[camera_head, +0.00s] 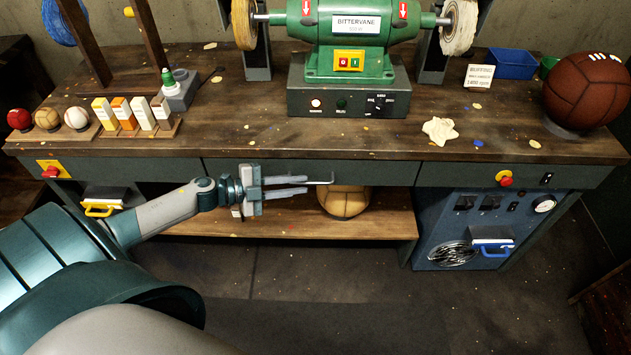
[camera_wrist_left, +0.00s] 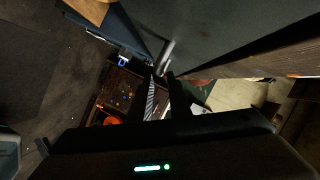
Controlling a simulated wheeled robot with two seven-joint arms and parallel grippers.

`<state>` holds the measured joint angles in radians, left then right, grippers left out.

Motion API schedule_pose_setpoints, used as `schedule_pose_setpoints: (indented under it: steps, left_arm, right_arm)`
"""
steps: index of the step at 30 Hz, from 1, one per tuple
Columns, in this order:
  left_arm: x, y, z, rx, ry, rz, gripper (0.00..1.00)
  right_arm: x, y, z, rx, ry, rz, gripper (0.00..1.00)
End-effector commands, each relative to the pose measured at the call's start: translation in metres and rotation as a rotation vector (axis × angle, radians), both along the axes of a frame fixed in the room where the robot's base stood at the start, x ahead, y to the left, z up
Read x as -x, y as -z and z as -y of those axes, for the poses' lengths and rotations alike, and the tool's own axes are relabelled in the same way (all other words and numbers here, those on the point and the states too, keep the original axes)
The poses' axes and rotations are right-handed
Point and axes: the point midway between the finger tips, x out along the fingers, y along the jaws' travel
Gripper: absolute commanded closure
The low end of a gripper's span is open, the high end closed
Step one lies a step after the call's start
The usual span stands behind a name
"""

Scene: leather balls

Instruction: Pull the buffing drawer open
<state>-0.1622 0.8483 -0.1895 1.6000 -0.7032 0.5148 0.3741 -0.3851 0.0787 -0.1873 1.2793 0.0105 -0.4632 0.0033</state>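The buffing drawer (camera_head: 365,172) is the dark grey middle front panel under the bench top, flush with the panels beside it. Its thin metal bar handle (camera_head: 323,182) shows just past my left fingertips, and part of it is hidden by them. My left gripper (camera_head: 306,186) reaches in from the left, in front of the drawer, its two fingers parallel with a narrow gap between them. In the left wrist view the fingers (camera_wrist_left: 162,88) point at the silver handle (camera_wrist_left: 166,50); whether they touch it I cannot tell. My right gripper is not in view.
The workbench (camera_head: 250,135) carries a green grinder (camera_head: 350,40), small balls, bottles and a big brown ball (camera_head: 588,90). Below, a tan ball (camera_head: 345,200) sits on the lower shelf (camera_head: 280,222). A control box (camera_head: 470,225) is at the right. The floor in front is clear.

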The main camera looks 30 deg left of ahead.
Motion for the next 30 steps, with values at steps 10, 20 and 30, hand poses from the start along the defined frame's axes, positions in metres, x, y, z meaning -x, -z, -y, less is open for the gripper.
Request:
schedule_pose_setpoints:
  steps: [10, 20, 30]
  left_arm:
    - [-0.036, 0.009, 0.029, 0.002, -0.001, 0.001, 0.83]
    - [-0.045, 0.013, 0.036, 0.001, 0.000, -0.001, 0.83]
    - [-0.044, 0.013, 0.036, 0.001, 0.000, -0.001, 1.00]
  right_arm:
    - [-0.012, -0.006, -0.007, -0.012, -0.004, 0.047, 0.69]
    - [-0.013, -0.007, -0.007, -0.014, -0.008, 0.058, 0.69]
    - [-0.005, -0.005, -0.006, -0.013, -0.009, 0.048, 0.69]
